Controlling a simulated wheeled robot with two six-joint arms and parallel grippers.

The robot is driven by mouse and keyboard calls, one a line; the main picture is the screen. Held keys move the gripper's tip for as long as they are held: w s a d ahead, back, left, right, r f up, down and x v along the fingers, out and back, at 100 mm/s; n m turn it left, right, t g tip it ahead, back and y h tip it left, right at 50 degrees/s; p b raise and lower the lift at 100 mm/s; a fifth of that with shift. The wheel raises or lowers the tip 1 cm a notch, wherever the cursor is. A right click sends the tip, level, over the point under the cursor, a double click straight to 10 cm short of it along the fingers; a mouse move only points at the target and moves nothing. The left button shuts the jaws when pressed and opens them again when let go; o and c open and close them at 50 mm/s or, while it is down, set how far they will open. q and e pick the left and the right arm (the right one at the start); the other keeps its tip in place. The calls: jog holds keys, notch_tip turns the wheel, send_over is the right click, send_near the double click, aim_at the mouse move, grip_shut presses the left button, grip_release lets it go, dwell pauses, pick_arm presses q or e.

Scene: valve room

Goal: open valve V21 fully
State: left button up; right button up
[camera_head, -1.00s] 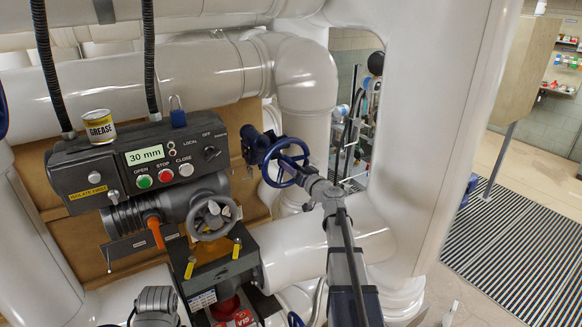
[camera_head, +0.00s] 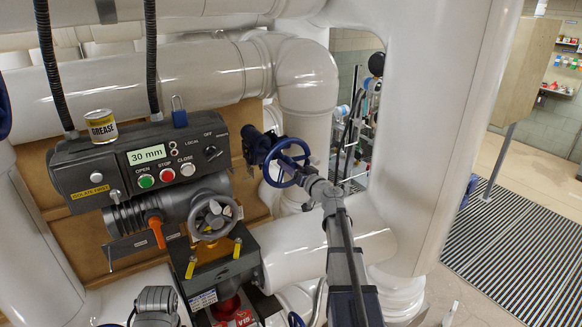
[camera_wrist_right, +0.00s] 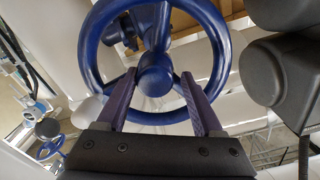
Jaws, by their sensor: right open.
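A blue handwheel (camera_head: 287,163) on a blue valve body (camera_head: 252,145) stands right of the grey actuator. No V21 label is legible on it. My right gripper (camera_head: 308,172) is at the wheel's right side. In the right wrist view the blue handwheel (camera_wrist_right: 155,78) fills the upper middle, with its hub and spokes showing. My right gripper (camera_wrist_right: 159,82) is open, its two purple fingers apart on either side of the hub and overlapping the near rim. Contact cannot be told.
A grey actuator (camera_head: 125,165) reads 30 mm and has OPEN, STOP and CLOSE buttons and a grey handwheel (camera_head: 213,217). A grease can (camera_head: 101,126) and blue padlock (camera_head: 179,111) are on top. A red V15 tag (camera_head: 240,318) hangs below. White pipes (camera_head: 303,75) crowd around.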

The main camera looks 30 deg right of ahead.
jog(key=shift+s+d+f, duration=0.35)
jog(key=shift+s+d, duration=0.05)
jog(key=shift+s, duration=0.2)
jog(key=s, duration=0.4)
jog(key=shift+s, duration=0.2)
jog(key=m, duration=0.4)
jog(key=shift+m, duration=0.4)
jog(key=m, duration=0.3)
jog(key=shift+m, duration=0.3)
jog(key=m, duration=0.7)
jog(key=shift+m, duration=0.4)
